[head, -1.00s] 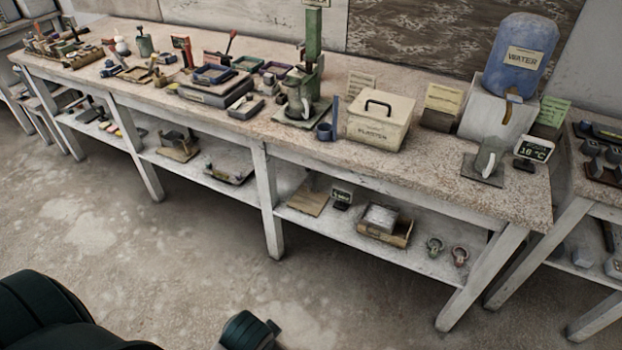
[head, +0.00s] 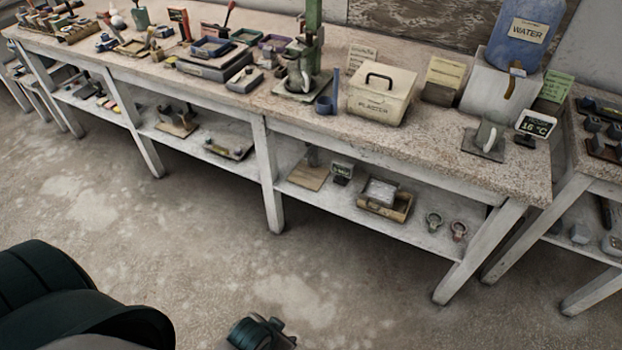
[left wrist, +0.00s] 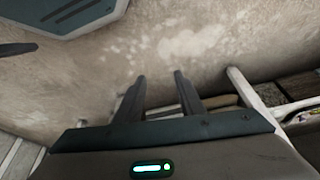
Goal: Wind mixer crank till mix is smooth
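The mixer (head: 313,35) is probably the tall green stand on the bench, its top cut off by the head view's upper edge. I cannot make out the crank or the mix inside. My left gripper (left wrist: 158,82) shows in the left wrist view with its two dark fingers apart and nothing between them. In the head view dark parts of my arm show along the bottom, over the floor and well short of the bench. My right gripper is not in view.
The blue water tank (head: 520,38), a second jug (head: 488,133) and a temperature display (head: 536,124) are at right. Small trays crowd the left. The floor before the bench is clear.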

